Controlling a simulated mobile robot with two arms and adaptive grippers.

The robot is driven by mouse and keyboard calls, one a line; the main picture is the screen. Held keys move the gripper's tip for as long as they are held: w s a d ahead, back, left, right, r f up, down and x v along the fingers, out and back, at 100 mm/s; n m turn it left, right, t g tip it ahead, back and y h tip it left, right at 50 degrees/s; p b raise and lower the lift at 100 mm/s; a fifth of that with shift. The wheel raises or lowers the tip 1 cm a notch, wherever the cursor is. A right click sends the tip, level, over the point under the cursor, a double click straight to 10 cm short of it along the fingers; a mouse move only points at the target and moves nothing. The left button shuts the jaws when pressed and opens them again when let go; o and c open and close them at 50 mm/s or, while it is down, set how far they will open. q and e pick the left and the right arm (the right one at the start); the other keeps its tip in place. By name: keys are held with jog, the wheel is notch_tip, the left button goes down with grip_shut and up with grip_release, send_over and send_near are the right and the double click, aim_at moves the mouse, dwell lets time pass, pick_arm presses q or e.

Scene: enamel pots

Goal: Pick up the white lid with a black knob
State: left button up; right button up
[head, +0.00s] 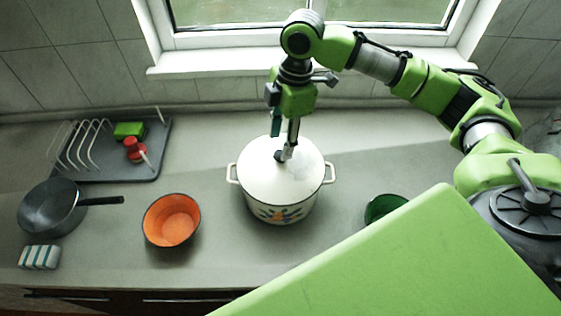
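The white lid (306,171) sits on a white enamel pot (253,206) with a painted flower pattern, in the middle of the counter. Its black knob seems to be at the lid's centre, largely hidden by the gripper. My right gripper (284,150) comes down from above, its fingertips at the knob. I cannot tell whether the fingers are closed on the knob or only around it. The lid looks level on the pot's rim. My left gripper is not in view.
An orange bowl (172,219) stands left of the pot. A dark frying pan (50,207), a striped sponge block (39,257) and a grey dish rack (146,168) are farther left. A green bowl (379,207) is at right, partly hidden. The window sill (200,69) is behind.

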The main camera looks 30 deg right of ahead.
aim_at(281, 161)
jog(key=f, duration=0.1)
jog(key=f+p, duration=0.1)
jog(key=f, duration=0.1)
jog(key=shift+s+f, duration=0.2)
jog(key=shift+s, duration=0.2)
jog(key=shift+w+a+f, duration=0.1)
jog(key=shift+w+f, duration=0.05)
jog(key=shift+f, duration=0.15)
jog(key=c, duration=1.1)
jog(key=shift+r, duration=0.15)
